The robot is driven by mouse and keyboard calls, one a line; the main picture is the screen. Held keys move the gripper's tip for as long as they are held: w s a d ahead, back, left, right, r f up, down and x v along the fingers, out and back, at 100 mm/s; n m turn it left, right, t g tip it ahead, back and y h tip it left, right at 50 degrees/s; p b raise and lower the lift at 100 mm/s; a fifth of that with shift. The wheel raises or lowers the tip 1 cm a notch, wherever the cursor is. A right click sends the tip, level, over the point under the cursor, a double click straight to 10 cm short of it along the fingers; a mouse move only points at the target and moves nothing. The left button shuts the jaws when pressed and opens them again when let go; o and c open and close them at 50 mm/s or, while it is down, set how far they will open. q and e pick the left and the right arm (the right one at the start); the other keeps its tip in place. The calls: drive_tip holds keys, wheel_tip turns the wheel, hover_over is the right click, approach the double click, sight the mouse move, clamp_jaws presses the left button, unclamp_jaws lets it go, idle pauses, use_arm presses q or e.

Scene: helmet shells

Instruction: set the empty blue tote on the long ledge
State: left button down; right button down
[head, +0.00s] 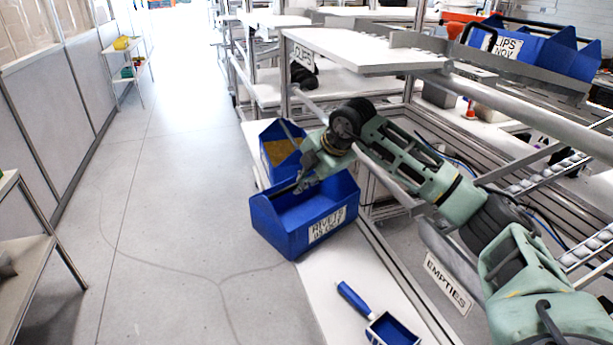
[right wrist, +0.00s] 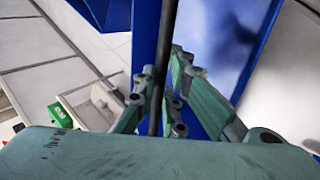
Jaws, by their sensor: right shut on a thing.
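An empty blue tote (head: 278,226) with a white label on its front hangs from my right gripper (head: 303,184) in the head view. In the right wrist view, the fingers (right wrist: 157,104) are closed around the tote's thin dark handle bar (right wrist: 165,45), with blue tote walls (right wrist: 208,35) behind. The long white ledge (head: 338,275) runs from the back toward the front right. The tote is at its left edge, partly over the aisle side; I cannot tell whether it touches the ledge. My left gripper is not in view.
Another blue tote (head: 279,148) with yellowish contents stands behind on the ledge. A blue scoop (head: 380,318) lies on the ledge in front. Bare ledge shows between the held tote and the scoop. An EMPTIES sign (head: 447,283) is on the frame at right. Aisle floor (head: 160,220) is clear.

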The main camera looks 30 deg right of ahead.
drive_tip(key=shift+s+r, duration=0.1)
drive_tip(key=c, duration=1.8)
unclamp_jaws()
drive_tip(key=shift+f, duration=0.2)
drive_tip(key=b+v, duration=0.2)
drive_tip(key=v, duration=0.5)
drive_tip(key=shift+s+r, duration=0.1)
drive_tip(key=shift+r, duration=0.3)
drive_tip(key=shift+a, duration=0.1)
